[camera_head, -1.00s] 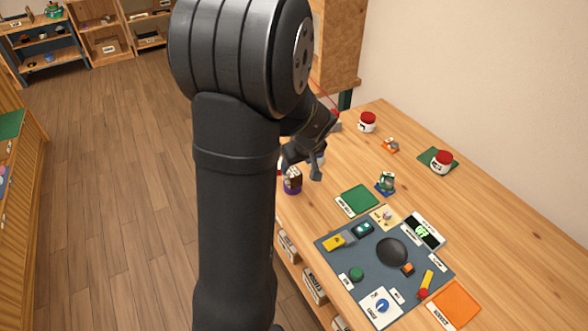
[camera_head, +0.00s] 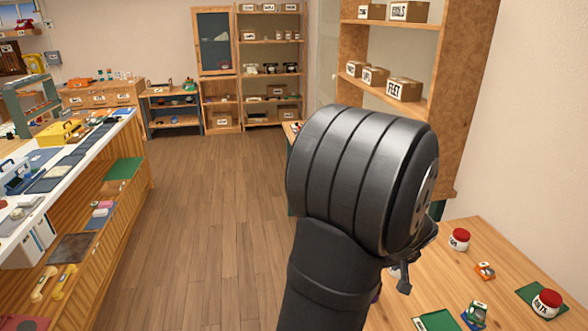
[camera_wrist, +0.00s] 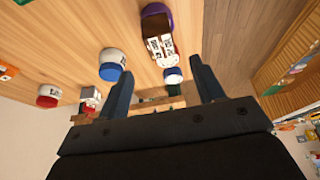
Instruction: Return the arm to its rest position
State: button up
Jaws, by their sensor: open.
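My gripper (camera_head: 403,278) hangs above the left side of the wooden worktable (camera_head: 462,285) in the head view, partly hidden behind my arm. In the wrist view my gripper (camera_wrist: 162,70) shows two dark fingers spread apart, with no object held between them. A jar with a blue lid (camera_wrist: 112,65) and a dark brown-and-white item with a purple end (camera_wrist: 158,35) lie beyond the fingers. A small blue-topped jar (camera_wrist: 173,76) shows between the fingers, apart from them as far as I can tell.
On the table stand a red-lidded jar (camera_head: 460,240), an orange item (camera_head: 484,271) and another red-lidded jar (camera_head: 547,303) on a green mat. A tall wooden shelf (camera_head: 440,120) rises behind my arm. A long counter (camera_head: 110,180) stands left. The floor between is clear.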

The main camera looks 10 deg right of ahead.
jog(key=x, duration=1)
jog(key=shift+f, duration=0.25)
jog(key=shift+r, duration=0.1)
jog(key=shift+r, duration=0.1)
